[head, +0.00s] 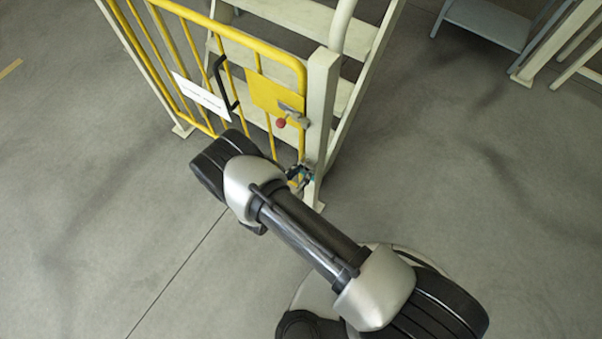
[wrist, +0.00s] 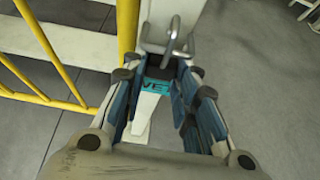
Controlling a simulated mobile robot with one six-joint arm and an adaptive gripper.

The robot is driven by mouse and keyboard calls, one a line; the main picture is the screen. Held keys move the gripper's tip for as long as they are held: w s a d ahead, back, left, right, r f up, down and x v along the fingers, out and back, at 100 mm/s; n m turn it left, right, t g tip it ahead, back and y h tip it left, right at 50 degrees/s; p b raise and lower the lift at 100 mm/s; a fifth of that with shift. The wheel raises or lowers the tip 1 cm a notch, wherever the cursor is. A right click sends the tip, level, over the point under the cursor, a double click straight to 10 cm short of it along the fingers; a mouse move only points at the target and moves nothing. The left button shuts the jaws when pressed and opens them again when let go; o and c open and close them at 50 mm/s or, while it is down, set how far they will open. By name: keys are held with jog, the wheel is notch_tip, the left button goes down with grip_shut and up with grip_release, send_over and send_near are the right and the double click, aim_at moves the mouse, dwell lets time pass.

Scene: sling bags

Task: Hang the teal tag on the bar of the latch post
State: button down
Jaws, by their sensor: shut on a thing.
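The teal tag (wrist: 157,86), with pale lettering, sits between the blue-padded fingers of my gripper (wrist: 160,74), which is shut on it. A dark part lies at the tag's upper edge. A grey metal loop (wrist: 177,42) shows just above, in front of the pale latch post (wrist: 158,14); I cannot tell whether it belongs to the tag or the post. In the head view my gripper (head: 300,176) is small and partly hidden behind my arm, close to the lower part of the post (head: 321,110). Whether the tag touches the bar cannot be told.
A yellow barred gate (head: 258,42) with a white sign (head: 201,95), a black handle (head: 221,88) and a red knob (head: 281,123) stands left of the post. Pale stairs (head: 300,15) rise behind.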

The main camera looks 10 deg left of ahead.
jog(key=shift+f, duration=1.1)
jog(key=c, duration=1.2)
grip_release()
jog(key=shift+o, duration=0.6)
jog(key=shift+o, duration=1.4)
jog(key=s+a, duration=0.2)
jog(key=s, duration=0.4)
jog(key=shift+s+a, duration=0.25)
jog(key=shift+a, duration=0.1)
